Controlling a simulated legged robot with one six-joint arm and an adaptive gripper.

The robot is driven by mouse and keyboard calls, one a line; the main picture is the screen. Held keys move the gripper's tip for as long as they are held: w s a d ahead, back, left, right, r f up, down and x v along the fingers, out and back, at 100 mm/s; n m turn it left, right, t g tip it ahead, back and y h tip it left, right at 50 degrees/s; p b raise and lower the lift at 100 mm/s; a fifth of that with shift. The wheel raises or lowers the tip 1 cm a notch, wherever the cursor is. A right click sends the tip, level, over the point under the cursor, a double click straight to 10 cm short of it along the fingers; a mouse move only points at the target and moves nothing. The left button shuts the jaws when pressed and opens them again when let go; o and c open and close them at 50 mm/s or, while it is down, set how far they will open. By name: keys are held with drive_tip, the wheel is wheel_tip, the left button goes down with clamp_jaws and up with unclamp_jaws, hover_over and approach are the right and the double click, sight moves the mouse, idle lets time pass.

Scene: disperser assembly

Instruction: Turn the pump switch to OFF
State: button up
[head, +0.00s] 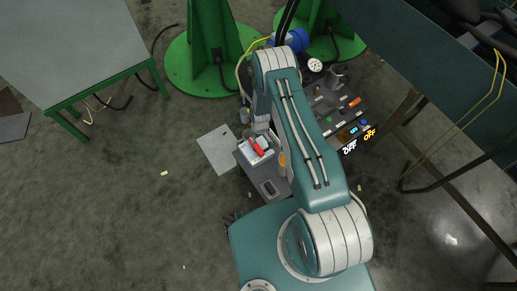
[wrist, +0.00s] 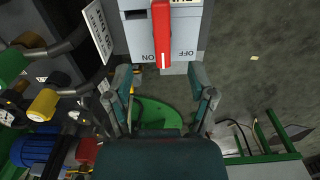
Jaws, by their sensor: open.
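The pump switch is a red lever (wrist: 161,35) on a light grey panel (wrist: 196,30), at the top of the wrist view. The panel's ON and OFF marks appear upside down, ON to the left of the lever and OFF to the right. The lever's end with a white line lies between the marks. In the head view the red lever (head: 257,146) sits on top of a grey box (head: 270,187), left of my arm. My gripper (wrist: 165,82) is open and empty, its fingers spread just below the lever in the wrist view, not touching it. My arm partly hides the gripper in the head view.
A control panel (head: 352,128) with buttons and lit OFF displays stands right of my arm. Green stands (head: 207,50) and a blue motor (head: 293,40) are at the back. A green-legged table (head: 75,50) is at upper left. The floor at left is mostly clear.

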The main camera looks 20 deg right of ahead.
sight(259, 150)
wheel_tip(259, 150, down, 11)
drive_tip(key=shift+s+a+f, duration=0.1)
drive_tip(key=shift+f, duration=0.05)
idle(0.5)
clamp_jaws()
